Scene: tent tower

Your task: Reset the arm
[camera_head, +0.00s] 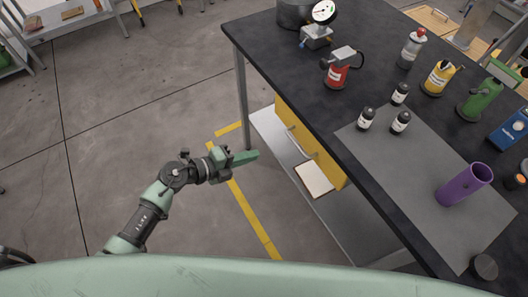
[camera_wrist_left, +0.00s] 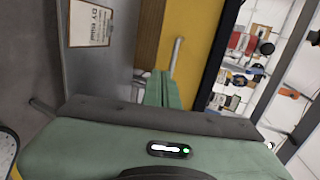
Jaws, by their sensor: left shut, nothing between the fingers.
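My left arm reaches in from the lower left in the head view. My left gripper (camera_head: 246,158) is shut and empty, in the air over the floor to the left of the black table (camera_head: 285,60). Its green fingers lie together and point right, toward the table's lower shelf. In the left wrist view the closed fingers (camera_wrist_left: 162,90) show in front of the yellow drawer front (camera_wrist_left: 195,40). My right gripper is in neither view.
A grey mat (camera_head: 420,170) on the table carries a purple cylinder (camera_head: 463,185) and small black bottles (camera_head: 366,118). A red canister (camera_head: 337,74), yellow bottle (camera_head: 438,78) and green bottle (camera_head: 482,98) stand behind. A clipboard (camera_head: 314,178) lies on the lower shelf.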

